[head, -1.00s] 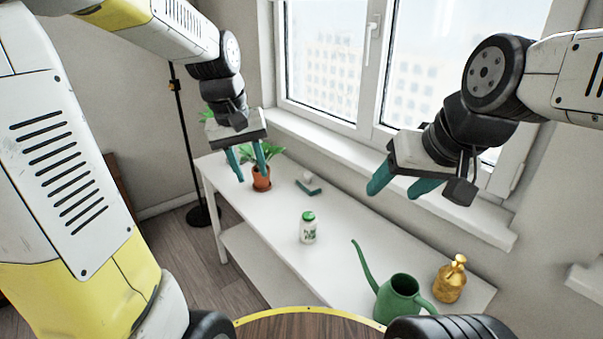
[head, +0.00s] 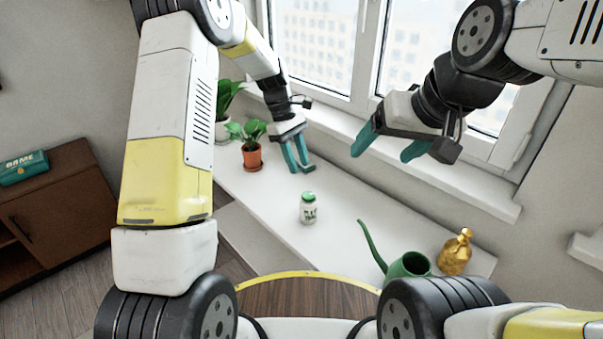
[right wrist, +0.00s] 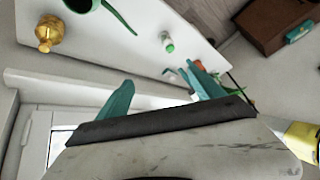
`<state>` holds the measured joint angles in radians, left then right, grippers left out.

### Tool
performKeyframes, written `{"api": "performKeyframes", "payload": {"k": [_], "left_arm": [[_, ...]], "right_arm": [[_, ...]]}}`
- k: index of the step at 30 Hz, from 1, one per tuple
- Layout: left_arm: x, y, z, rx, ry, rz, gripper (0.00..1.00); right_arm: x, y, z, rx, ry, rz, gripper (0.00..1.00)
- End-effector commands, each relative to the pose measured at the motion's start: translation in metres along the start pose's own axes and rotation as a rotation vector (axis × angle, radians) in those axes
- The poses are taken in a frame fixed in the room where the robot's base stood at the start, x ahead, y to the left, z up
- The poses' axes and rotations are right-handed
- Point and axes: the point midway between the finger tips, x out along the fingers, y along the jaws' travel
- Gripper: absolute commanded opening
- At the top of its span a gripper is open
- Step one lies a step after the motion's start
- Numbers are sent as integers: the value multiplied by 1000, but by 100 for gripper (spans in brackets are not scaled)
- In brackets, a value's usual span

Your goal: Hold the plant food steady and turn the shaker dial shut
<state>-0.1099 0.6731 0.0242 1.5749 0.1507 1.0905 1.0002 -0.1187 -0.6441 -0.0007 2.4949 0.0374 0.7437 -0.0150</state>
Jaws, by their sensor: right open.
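The plant food (head: 308,211) is a small white bottle with a green cap, standing upright on the white table. It also shows in the right wrist view (right wrist: 167,41), tilted by the camera's angle. Details of the shaker dial on its cap (head: 308,195) are too small to tell. My left gripper (head: 302,170) is open and empty, fingers pointing down, above the table behind the bottle and apart from it. My right gripper (head: 385,153) is open and empty, high in front of the window, to the right of the bottle and well above it.
A potted plant (head: 252,158) stands left of my left gripper, with a larger plant (head: 224,112) behind it. A green watering can (head: 408,265) and a brass mister (head: 455,252) stand to the right on the table (head: 345,222). The table around the bottle is clear.

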Motion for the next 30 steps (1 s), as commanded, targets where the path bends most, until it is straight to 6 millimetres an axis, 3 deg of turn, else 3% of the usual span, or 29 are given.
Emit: {"api": "performKeyframes", "payload": {"k": [9,16,23,30], "left_arm": [[0,0,0,2,1,0,36],[0,-1,0,2,1,0,36],[0,-1,0,3,1,0,36],[0,-1,0,3,1,0,36]], "right_arm": [[88,-56,-48,26,5,-136,77],[164,-87,-64,73,15,-153,77],[245,-102,-55,111,22,-86,77],[324,-97,-20,110,29,66,77]]}}
